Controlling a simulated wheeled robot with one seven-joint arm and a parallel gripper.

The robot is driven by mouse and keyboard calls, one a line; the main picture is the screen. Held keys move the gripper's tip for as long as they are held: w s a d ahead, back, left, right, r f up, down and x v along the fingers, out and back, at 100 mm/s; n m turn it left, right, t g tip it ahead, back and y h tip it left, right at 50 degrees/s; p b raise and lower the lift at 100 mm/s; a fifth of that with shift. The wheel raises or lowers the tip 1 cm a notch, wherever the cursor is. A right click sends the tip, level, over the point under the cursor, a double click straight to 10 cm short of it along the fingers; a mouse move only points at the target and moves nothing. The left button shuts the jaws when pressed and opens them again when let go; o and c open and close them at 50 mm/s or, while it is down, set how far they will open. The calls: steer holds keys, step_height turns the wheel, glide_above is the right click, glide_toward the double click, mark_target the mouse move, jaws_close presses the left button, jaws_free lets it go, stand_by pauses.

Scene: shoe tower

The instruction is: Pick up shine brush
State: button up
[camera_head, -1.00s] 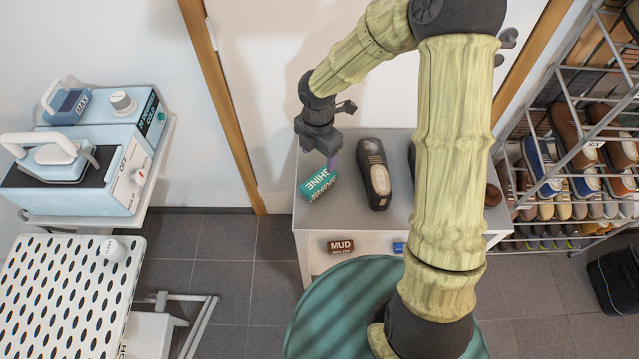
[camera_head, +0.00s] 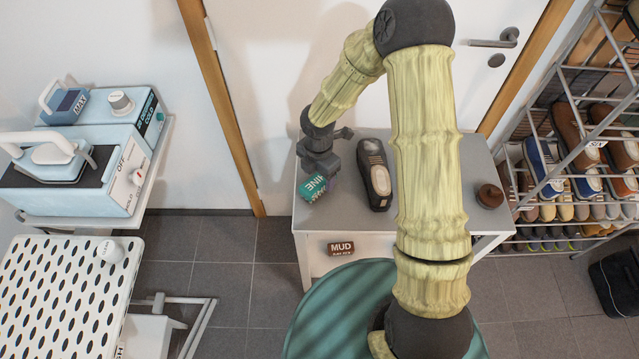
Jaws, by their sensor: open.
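The shine brush (camera_head: 310,190), a teal block with white lettering, lies on the left end of the grey table (camera_head: 350,217). My gripper (camera_head: 324,183) is open, pointing down at the brush and covering its right part. Whether the fingers straddle or touch the brush cannot be told. A purple-grey part of the gripper shows beside the brush's right side.
A dark shoe (camera_head: 375,176) stands on the table just right of my gripper. A brown round item (camera_head: 489,196) is at the table's right end. A MUD brush (camera_head: 340,248) sits at the front below the top. A shoe rack (camera_head: 570,150) stands right.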

mark_target(318, 180)
step_height(318, 180, down, 3)
stand_by(0.6)
steer(key=c, duration=1.2)
step_height(318, 180, up, 10)
steer(key=shift+r+p, duration=0.1)
steer(key=shift+p, duration=0.5)
steer(key=o, duration=0.3)
steer(key=shift+c, duration=0.4)
